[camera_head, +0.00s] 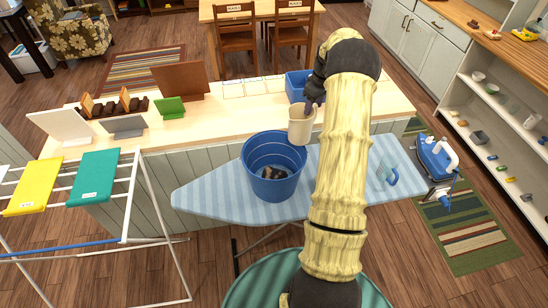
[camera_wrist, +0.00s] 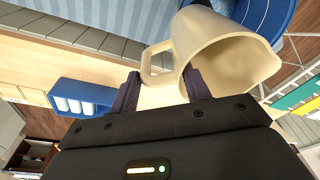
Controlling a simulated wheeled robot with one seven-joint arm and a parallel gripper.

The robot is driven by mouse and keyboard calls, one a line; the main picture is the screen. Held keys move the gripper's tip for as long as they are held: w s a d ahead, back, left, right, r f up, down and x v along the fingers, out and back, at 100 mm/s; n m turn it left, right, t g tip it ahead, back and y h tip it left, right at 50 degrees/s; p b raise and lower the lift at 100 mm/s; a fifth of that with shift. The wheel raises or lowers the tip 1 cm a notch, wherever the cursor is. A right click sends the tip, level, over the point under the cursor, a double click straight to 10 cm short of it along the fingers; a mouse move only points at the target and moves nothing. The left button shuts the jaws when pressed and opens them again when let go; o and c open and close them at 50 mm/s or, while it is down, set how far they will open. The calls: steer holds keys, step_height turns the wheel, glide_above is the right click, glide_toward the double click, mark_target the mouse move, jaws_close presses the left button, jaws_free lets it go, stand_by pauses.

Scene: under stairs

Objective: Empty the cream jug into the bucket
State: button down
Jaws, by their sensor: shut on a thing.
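The cream jug (camera_head: 300,128) is held in the air just behind the blue bucket's far right rim in the head view. In the wrist view the jug (camera_wrist: 215,42) is tilted, with its wide mouth facing right and its bare inner wall showing; its far inside is hidden. My gripper (camera_wrist: 162,78) is shut on the jug, with its fingers either side of the handle. The gripper (camera_head: 312,105) also shows above the jug in the head view. The blue bucket (camera_head: 262,185) stands upright on the ironing board, with small brown and dark things at its bottom.
The striped ironing board (camera_head: 215,196) has a blue iron (camera_head: 387,174) to the right. A blue container (camera_head: 295,80) stands on the wooden counter (camera_head: 235,112) behind. A drying rack with yellow and green cloths (camera_head: 95,178) is at left. Shelves line the right.

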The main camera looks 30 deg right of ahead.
steer(key=shift+a+r+p, duration=0.15)
steer(key=shift+r+p, duration=1.15)
steer(key=shift+r, duration=0.8)
steer(key=shift+f, duration=0.1)
